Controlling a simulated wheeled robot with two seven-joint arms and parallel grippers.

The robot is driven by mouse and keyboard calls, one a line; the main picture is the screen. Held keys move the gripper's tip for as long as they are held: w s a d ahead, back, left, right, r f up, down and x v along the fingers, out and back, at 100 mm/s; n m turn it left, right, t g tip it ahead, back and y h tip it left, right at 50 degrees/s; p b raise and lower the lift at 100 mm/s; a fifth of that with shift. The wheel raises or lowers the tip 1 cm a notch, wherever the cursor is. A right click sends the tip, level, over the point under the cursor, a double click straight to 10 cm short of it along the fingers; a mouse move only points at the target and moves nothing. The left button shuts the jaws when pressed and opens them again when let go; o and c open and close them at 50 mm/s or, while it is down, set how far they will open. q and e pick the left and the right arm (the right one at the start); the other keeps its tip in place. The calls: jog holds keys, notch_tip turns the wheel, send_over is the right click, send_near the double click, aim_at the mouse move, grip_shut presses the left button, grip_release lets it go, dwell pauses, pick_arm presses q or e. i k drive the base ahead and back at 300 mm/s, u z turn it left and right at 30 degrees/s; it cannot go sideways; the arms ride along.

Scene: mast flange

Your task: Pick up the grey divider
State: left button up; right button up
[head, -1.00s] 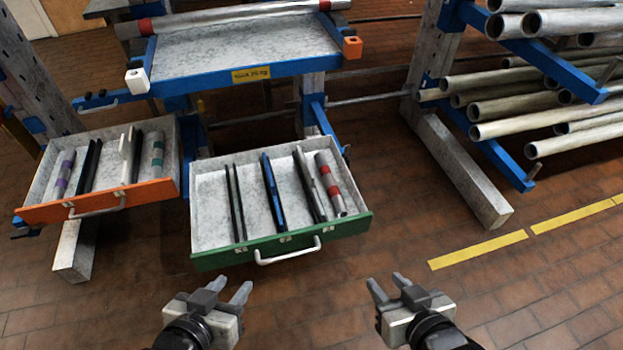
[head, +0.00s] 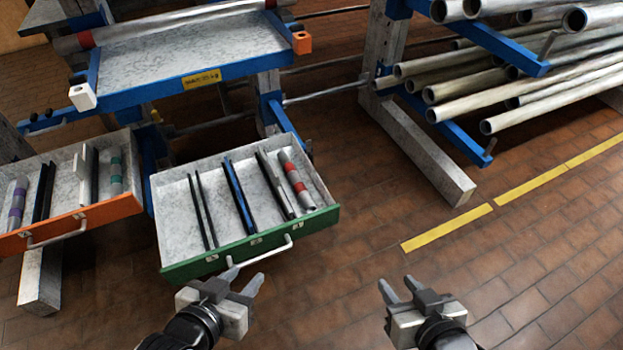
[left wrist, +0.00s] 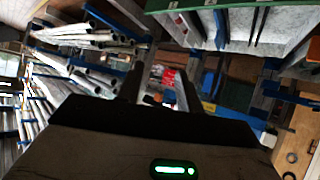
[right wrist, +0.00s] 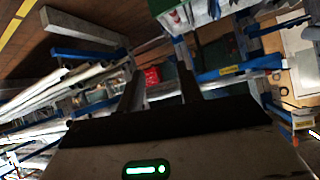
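A pale grey upright piece with a raised tab (head: 85,172) stands in the orange-fronted drawer (head: 62,228). A flat grey strip with a dark edge (head: 275,186) lies in the green-fronted drawer (head: 205,262), between a blue strip (head: 238,196) and a red-banded grey tube (head: 296,180). I cannot tell which of the two is the grey divider. My left gripper (head: 242,278) is open and empty, in front of the green drawer. My right gripper (head: 399,287) is open and empty, over the floor to the right. Neither gripper touches a drawer.
The green drawer has a white handle (head: 262,254) and thin black strips (head: 202,212). A blue-edged shelf (head: 190,50) stands behind the drawers. A rack of long pipes (head: 490,92) and its grey foot (head: 440,170) stand at the right. The tiled floor in front is clear.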

aim_at(270, 169)
jog(key=z, duration=0.65)
jog(key=i, duration=0.95)
jog(key=u, duration=2.6)
